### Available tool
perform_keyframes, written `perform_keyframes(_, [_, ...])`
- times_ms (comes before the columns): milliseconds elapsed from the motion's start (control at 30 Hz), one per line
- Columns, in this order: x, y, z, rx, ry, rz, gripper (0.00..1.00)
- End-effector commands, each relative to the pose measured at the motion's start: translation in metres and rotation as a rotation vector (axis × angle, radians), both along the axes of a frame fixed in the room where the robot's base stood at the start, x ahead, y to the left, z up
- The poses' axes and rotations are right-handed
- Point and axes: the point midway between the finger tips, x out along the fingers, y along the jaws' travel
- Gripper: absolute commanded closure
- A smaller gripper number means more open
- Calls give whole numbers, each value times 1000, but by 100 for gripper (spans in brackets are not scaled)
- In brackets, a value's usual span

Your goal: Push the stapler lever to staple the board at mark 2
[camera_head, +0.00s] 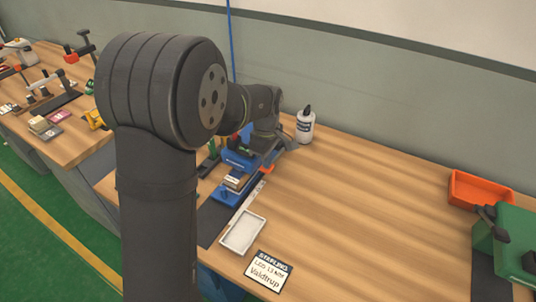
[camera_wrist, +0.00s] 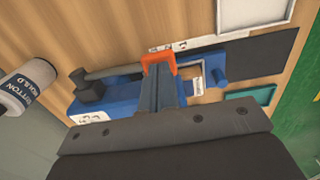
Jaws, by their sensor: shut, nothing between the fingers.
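The blue stapler (camera_head: 240,158) stands on the bench, partly hidden by my arm in the head view. My gripper is shut and empty over the stapler.
A white bottle (camera_head: 305,126) stands just behind the stapler. A white tray (camera_head: 243,232) and a stapling sign (camera_head: 268,271) lie in front. An orange bin (camera_head: 480,190) and a green machine (camera_head: 508,245) stand right. The middle bench is clear.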

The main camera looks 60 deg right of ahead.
Motion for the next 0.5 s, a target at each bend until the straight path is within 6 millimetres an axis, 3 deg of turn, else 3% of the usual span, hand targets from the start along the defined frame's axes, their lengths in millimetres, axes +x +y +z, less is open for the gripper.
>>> perform_keyframes(300, [0,11,-36,-90,0,0,100])
perform_keyframes(500, [0,12,-44,-89,0,0,100])
